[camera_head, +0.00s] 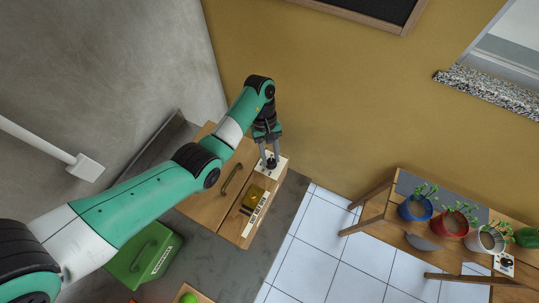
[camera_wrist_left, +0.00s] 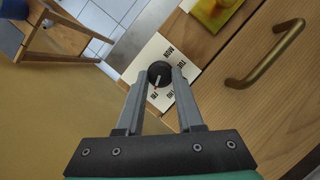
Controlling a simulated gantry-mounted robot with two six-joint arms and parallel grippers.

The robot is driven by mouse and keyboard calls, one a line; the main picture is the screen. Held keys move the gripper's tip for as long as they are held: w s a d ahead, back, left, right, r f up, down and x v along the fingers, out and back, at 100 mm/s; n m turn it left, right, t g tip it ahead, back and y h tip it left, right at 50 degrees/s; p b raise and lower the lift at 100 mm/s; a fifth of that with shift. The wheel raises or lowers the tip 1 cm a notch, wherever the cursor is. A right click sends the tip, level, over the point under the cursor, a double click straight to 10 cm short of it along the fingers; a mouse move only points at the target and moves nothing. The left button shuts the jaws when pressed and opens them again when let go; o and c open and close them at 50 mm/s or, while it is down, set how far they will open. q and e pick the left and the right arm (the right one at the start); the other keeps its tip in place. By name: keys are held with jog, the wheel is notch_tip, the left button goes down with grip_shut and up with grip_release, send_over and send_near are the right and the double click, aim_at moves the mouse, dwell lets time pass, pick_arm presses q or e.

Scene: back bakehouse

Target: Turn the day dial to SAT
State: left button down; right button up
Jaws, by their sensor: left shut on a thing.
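The day dial is a black round knob (camera_wrist_left: 159,74) on a white plate (camera_wrist_left: 146,58) with day names around it. MON, TUE, THU and FRI can be read in the left wrist view; the fingers cover part of the plate. The knob's pale pointer line points toward FRI. My left gripper (camera_wrist_left: 158,78) has one finger on each side of the knob and is shut on it. In the head view, my left gripper (camera_head: 269,160) reaches down to the white plate (camera_head: 281,165) at the far end of the wooden cabinet. My right gripper is not in view.
On the wooden cabinet (camera_head: 203,207), a yellow item (camera_head: 253,197) and a brass handle (camera_head: 232,180) lie close to the dial. A green box (camera_head: 143,256) stands beside it. At the right, a table holds potted plants (camera_head: 453,222) and another black knob on a white plate (camera_head: 506,263).

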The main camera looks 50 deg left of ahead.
pick_arm(q)
jog(key=shift+m+g, duration=0.3)
jog(key=shift+m, duration=0.4)
jog(key=c, duration=0.6)
grip_release()
jog(key=shift+o, duration=0.2)
